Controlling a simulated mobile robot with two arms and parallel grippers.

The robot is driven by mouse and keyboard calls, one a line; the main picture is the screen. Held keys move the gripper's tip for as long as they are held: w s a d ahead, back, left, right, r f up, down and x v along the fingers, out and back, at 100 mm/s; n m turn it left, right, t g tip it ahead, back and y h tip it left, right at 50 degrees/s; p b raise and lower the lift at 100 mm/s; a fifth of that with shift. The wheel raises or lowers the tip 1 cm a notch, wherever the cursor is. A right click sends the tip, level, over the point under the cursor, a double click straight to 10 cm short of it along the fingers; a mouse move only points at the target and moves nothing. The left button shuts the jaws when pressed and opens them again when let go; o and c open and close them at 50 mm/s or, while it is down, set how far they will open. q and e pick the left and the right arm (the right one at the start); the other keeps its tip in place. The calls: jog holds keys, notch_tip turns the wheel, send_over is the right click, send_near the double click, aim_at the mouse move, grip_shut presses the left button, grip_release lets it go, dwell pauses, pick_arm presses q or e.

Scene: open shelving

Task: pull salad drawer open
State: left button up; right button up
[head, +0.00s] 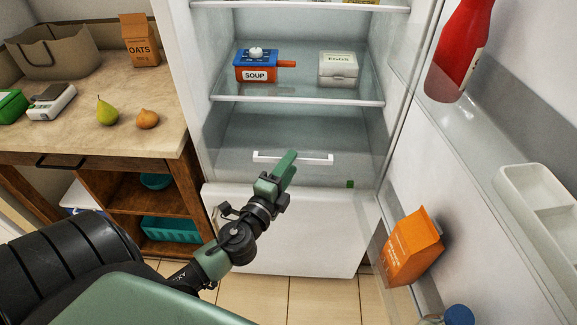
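The fridge stands open. The salad drawer (230,148) is the clear-fronted bin below the lower glass shelf, with a white bar handle (320,160) across its front. It looks pushed in. My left gripper (287,165) reaches up from below, its green fingers overlapping the middle of the handle. The fingers are seen nearly edge-on, so I cannot tell whether they are apart or closed, or touch the handle. The gripper hides part of the handle and drawer front. My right gripper is not in view.
The open fridge door (398,170) stands at right, holding a red bottle (458,50), an orange carton (412,247) and a white tray (540,205). A soup container (256,75) and egg box (338,70) sit on the shelf above. A wooden counter (75,135) is at left.

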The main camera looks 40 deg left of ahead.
pick_arm(q)
jog(key=s+d+b, duration=0.1)
jog(key=s+b, duration=0.2)
jog(key=s, duration=0.4)
jog(key=shift+s, duration=0.4)
jog(key=shift+d, duration=0.1)
jog(key=s+f+n+g+p, duration=0.1)
jog(key=s+f+n+g, duration=0.15)
jog(key=f, duration=0.95)
jog(key=s+f+n+g+h, duration=0.15)
jog(key=s+f+g, duration=0.25)
jog(key=f, duration=0.9)
jog(key=s+f+n+g+y+p, duration=0.1)
jog(key=s+f+n+g, duration=0.2)
jog(key=f, duration=0.9)
jog(key=s+d+f+n+g+h, duration=0.1)
jog(key=s+d+f+n+g, duration=0.2)
jog(key=s+f, duration=0.6)
jog(key=s+d+f+n+g+h, duration=0.1)
jog(key=s+d+f+n+g, duration=0.2)
jog(key=s+f, duration=0.5)
jog(key=s+d+g, duration=0.1)
jog(key=s, duration=0.6)
jog(key=shift+f+n+p, duration=0.4)
